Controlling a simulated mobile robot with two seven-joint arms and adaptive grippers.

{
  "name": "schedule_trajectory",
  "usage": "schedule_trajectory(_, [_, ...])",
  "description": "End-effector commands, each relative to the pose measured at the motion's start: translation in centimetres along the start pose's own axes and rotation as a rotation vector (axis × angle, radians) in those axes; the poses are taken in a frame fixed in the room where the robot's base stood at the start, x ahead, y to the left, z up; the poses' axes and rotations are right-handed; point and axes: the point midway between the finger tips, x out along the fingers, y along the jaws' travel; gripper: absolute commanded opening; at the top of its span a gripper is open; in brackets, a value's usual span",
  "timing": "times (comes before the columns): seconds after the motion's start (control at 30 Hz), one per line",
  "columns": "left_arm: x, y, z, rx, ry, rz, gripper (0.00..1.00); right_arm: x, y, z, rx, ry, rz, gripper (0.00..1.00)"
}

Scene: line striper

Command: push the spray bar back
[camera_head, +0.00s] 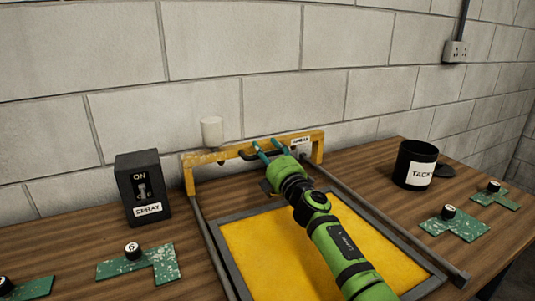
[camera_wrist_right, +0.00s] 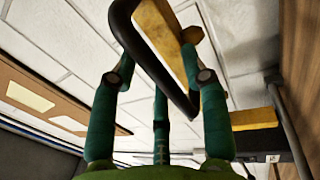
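The yellow spray bar (camera_head: 232,153) spans two grey rails at the back of a framed yellow panel (camera_head: 270,245), close to the wall. It carries a white cup (camera_head: 212,132), a small SPRAY label (camera_head: 300,141) and a dark handle. My right gripper (camera_head: 270,150) reaches over the panel to the bar's middle, and its teal fingers are apart. In the right wrist view, the black handle loop (camera_wrist_right: 138,45) passes across the spread fingers (camera_wrist_right: 160,85), with the yellow bar (camera_wrist_right: 165,35) beyond. I cannot tell whether they touch the handle. My left gripper is not in view.
A black SPRAY switch box (camera_head: 143,188) marked ON stands left of the frame. Green speckled plates (camera_head: 137,263) with numbered black knobs lie on the wooden table (camera_head: 60,245) at both sides. A black TACK cup (camera_head: 414,164) stands right. The block wall closes off the back.

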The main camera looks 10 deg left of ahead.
Motion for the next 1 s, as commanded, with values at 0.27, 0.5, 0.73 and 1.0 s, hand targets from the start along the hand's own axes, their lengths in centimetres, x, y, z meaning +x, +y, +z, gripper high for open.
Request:
schedule_trajectory(0.27, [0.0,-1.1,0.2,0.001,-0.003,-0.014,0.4,-0.1,-0.2,0.1,-0.002,-0.001,-0.003,0.46])
schedule_trajectory(0.5, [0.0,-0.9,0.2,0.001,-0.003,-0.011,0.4,-1.0,0.4,0.8,-0.016,-0.01,0.005,0.46])
schedule_trajectory(0.73, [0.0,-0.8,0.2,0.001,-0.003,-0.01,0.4,-3.2,-0.4,0.1,-0.007,0.002,-0.005,0.46])
schedule_trajectory(1.0, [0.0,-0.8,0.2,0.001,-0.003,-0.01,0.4,-6.8,-0.3,0.1,0.0,0.002,-0.004,0.46])
